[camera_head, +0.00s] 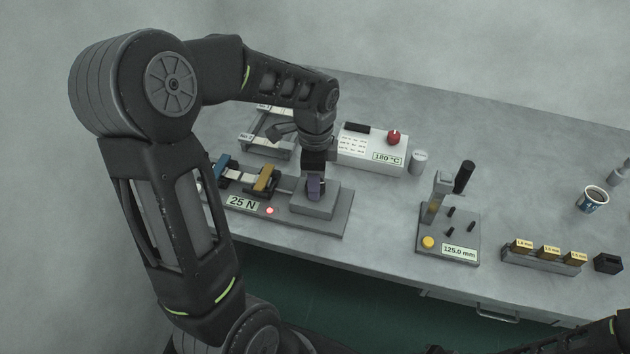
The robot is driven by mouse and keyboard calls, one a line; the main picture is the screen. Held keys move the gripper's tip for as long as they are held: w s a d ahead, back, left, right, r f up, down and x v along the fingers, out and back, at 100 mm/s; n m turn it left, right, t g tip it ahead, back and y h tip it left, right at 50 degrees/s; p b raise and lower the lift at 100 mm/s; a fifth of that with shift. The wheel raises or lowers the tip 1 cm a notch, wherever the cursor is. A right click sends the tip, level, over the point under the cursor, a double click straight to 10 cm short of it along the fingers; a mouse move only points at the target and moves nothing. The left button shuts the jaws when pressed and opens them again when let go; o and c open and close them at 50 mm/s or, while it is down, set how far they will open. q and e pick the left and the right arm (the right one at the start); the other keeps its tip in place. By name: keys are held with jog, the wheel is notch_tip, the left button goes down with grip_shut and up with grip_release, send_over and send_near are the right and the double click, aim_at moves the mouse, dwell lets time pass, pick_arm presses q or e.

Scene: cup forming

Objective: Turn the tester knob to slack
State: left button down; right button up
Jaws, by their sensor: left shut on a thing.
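The tester (335,226) is a grey base at the left of the table with a display (242,203) that reads 25 N. A lit red lamp (269,211) sits beside the display. A blue clamp (223,167) and a yellow clamp (264,182) stand on the tester left of the knob.
Behind the tester are a metal rack (268,135) and a white box (372,146) with a red knob, reading 180 °C. To the right stand a gauge (466,241) reading 125.0 mm, a block holder (540,258), a black block (607,263) and a cup (593,200).

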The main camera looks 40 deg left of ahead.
pick_arm(q)
jog(key=n+b, duration=0.1)
jog(key=n, duration=0.5)
jog(key=n+b, duration=0.1)
jog(key=n, duration=0.3)
jog(key=shift+n, duration=1.5)
jog(key=c, duration=0.8)
grip_release()
notch_tip(320, 180, up, 8)
jog(key=shift+f+b, duration=0.1)
jog(key=shift+b, duration=0.3)
